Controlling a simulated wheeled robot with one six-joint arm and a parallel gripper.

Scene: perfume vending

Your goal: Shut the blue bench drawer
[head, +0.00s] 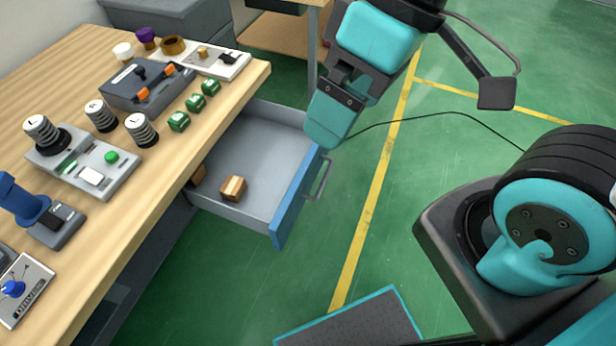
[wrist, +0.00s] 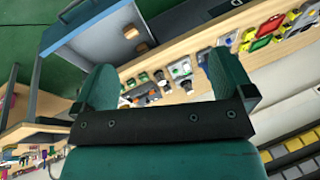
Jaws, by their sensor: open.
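The blue bench drawer stands pulled out from under the wooden bench in the head view, with a blue front (head: 292,200), a grey handle (head: 319,180) and a grey inside (head: 262,150). A small wooden block (head: 233,188) lies in it, and a second one (head: 198,175) is partly hidden by the bench edge. My teal gripper (head: 328,138) shows beside the far end of the drawer front in the picture; whether it touches is unclear. In the wrist view, my gripper (wrist: 157,78) has its two fingers apart with nothing held, and the drawer (wrist: 96,32) is at the upper left.
The bench top (head: 105,240) carries several switches, green blocks (head: 194,106), striped knobs and a blue joystick (head: 25,205). A grey mat with a teal edge (head: 355,325) lies on the floor. The green floor (head: 300,270) in front of the drawer is clear.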

